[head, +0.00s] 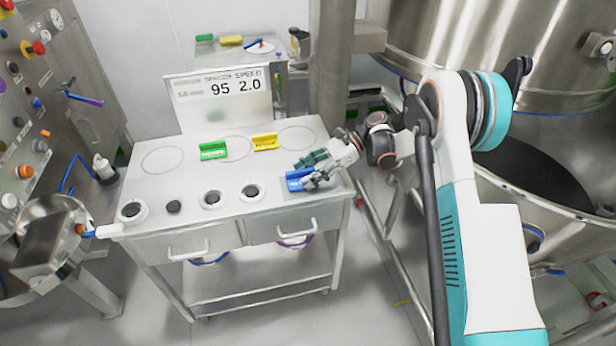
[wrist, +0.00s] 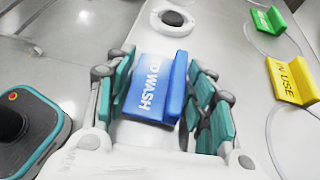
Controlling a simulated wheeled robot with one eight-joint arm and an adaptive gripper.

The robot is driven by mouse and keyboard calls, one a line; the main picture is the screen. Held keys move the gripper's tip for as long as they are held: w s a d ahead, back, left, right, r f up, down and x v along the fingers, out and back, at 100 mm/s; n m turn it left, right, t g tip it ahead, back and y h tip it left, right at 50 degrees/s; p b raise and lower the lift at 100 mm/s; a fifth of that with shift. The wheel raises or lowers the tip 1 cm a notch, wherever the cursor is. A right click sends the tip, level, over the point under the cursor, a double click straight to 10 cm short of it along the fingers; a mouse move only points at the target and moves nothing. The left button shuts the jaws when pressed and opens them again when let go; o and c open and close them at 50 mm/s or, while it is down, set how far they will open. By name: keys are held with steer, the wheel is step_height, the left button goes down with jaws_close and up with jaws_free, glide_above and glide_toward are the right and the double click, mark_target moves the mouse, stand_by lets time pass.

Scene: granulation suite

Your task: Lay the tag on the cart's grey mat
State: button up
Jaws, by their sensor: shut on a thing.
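The blue tag (head: 297,178) with white lettering, partly reading "WASH", is between my gripper's fingers at the right end of the cart top. It also shows in the wrist view (wrist: 152,88), filling the space between the teal finger pads. My gripper (head: 308,174) is shut on it. The grey mat (head: 326,189) is a slightly darker patch at the cart's right front corner, mostly under the gripper and tag. I cannot tell whether the tag touches it.
The cart top (head: 185,180) also bears a green tag (head: 213,150), a yellow tag (head: 264,142) and several round fittings along the front. A display panel (head: 222,98) stands at its back. Large steel vessels (head: 540,150) are on the right, and a control panel (head: 30,110) is on the left.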

steer(key=shift+f, duration=0.4)
steer(key=shift+f, duration=0.15)
steer(key=o, duration=0.9)
steer(key=shift+r, duration=0.25)
steer(key=p+v, duration=0.3)
steer(key=v, duration=0.7)
steer(key=shift+w+d+r+p, duration=0.15)
steer(key=shift+d+r+p, duration=0.1)
steer(key=shift+p, duration=0.1)
steer(key=shift+w+d+r+p, duration=0.15)
steer(key=shift+w+d+p, duration=0.15)
steer(key=shift+d, duration=0.2)
